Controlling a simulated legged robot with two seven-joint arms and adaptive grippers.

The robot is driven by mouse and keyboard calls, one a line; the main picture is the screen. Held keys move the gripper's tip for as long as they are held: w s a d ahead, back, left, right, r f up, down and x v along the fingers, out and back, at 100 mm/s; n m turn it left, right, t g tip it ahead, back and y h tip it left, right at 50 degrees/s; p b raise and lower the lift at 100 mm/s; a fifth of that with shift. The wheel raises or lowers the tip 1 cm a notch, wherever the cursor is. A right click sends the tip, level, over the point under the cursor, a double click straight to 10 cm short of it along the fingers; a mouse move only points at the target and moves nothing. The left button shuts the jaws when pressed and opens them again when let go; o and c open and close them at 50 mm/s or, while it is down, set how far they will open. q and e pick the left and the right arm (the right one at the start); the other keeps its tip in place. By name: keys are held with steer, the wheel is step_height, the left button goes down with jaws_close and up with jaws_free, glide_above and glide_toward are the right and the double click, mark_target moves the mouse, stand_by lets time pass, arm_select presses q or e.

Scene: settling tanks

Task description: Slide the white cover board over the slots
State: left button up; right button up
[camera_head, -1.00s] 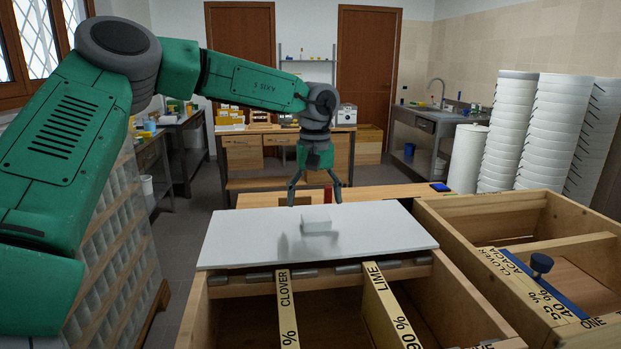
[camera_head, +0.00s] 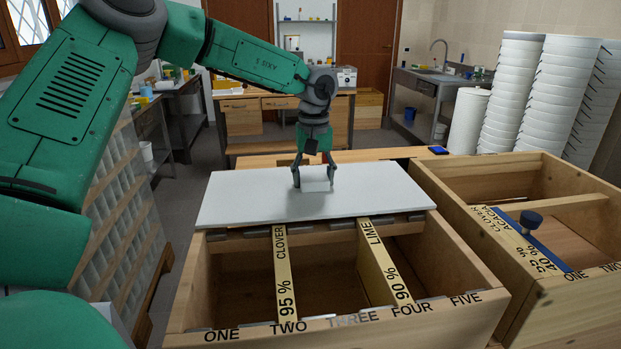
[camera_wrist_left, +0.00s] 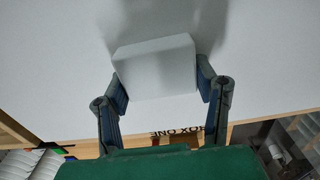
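The white cover board (camera_head: 240,195) lies flat across the far end of the open wooden box (camera_head: 270,334). A small white block (camera_head: 317,185) stands on the board like a handle; it also shows in the left wrist view (camera_wrist_left: 155,68). My left gripper (camera_head: 314,180) is down at the board, with one finger on each side of the block. In the left wrist view its finger pads (camera_wrist_left: 162,90) meet the block's sides with no clear gap. The box front reads ONE to FIVE; its near part is uncovered. My right gripper is not in view.
Label strips CLOVER (camera_head: 283,275) and LIME (camera_head: 384,265) run along the box from under the board. A second wooden box (camera_head: 560,170) stands at the right, holding a blue bar with a knob (camera_head: 531,220). Stacks of white round pieces (camera_head: 515,95) stand behind it.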

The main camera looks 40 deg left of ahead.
mark_target(320, 213)
arm_select(q)
steer(key=shift+d, duration=0.2)
steer(key=shift+s+a, duration=0.25)
steer(key=shift+s+d+f, duration=0.15)
steer(key=shift+s, duration=0.3)
steer(key=shift+s+d+r+p, duration=0.1)
steer(key=shift+s+d+p, duration=0.2)
steer(key=shift+d, duration=0.35)
steer(key=shift+s+d+r+p, duration=0.1)
steer(key=shift+s+d, duration=0.35)
steer(key=shift+d, duration=0.2)
steer(key=shift+s+d+p, duration=0.2)
steer(key=shift+s+d, duration=0.15)
steer(key=shift+d, duration=0.3)
steer(key=shift+s+d+f+p, duration=0.15)
steer(key=shift+s+d+p, duration=0.3)
steer(key=shift+s+d, duration=0.4)
steer(key=shift+s+d+p, duration=0.45)
steer(key=shift+s+d, duration=0.55)
steer(key=shift+d, duration=0.25)
steer(key=s+d+p, duration=0.3)
steer(key=s+d, duration=0.3)
steer(key=d, duration=0.1)
steer(key=shift+s+d, duration=0.3)
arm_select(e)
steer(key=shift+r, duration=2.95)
